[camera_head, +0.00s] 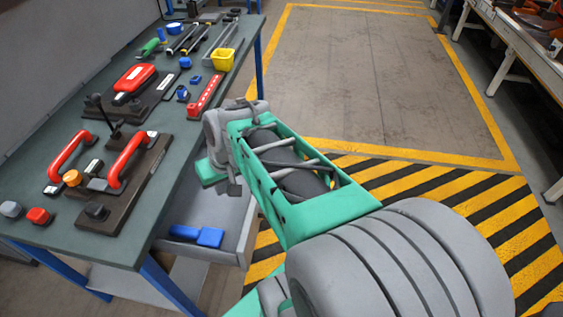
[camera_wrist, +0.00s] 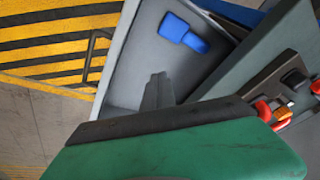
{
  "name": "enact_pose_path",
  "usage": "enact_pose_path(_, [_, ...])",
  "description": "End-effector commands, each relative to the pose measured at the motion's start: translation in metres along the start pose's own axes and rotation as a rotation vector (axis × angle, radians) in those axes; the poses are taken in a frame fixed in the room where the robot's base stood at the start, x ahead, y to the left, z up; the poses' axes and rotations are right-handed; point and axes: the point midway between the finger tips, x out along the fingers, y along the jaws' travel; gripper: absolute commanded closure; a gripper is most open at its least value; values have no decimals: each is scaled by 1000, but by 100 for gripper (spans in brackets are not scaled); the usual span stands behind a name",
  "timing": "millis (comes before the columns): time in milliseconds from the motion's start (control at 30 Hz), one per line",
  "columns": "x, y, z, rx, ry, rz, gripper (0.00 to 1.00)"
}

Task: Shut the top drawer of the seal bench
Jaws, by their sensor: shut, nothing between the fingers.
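The seal bench (camera_head: 185,130) has a dark green-grey top and blue legs. Its grey drawer (camera_head: 242,235) is pulled out below the bench top and holds a blue object (camera_head: 200,235). The drawer also shows in the wrist view (camera_wrist: 130,75), with a bar handle (camera_wrist: 92,55) on its front and the blue object (camera_wrist: 182,33) inside. My gripper (camera_head: 234,187) is shut and empty. In the wrist view its fingers (camera_wrist: 158,90) appear over the drawer's open interior, apart from the handle. Whether they touch the drawer cannot be told. My arm hides part of the drawer in the head view.
A lower shelf (camera_head: 130,280) sits under the drawer. Striped and open floor lies to the right, with another bench (camera_head: 520,45) at the far right.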

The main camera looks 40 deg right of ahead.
Motion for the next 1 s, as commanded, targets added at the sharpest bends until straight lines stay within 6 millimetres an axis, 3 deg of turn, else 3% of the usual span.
enact_pose_path(33, [16, 37, -10, 95, 16, -10, 100])
enact_pose_path(100, [30, 85, -22, 207, 62, -36, 100])
enact_pose_path(200, [44, 157, -24, 363, 141, -70, 100])
enact_pose_path(300, [50, 217, -16, 487, 226, -96, 100])
enact_pose_path(400, [52, 255, -4, 568, 290, -109, 100])
enact_pose_path(500, [52, 271, 1, 600, 321, -116, 100])
enact_pose_path(667, [67, 271, -4, 602, 324, -120, 100])
enact_pose_path(1000, [136, 269, -28, 601, 320, -119, 100])
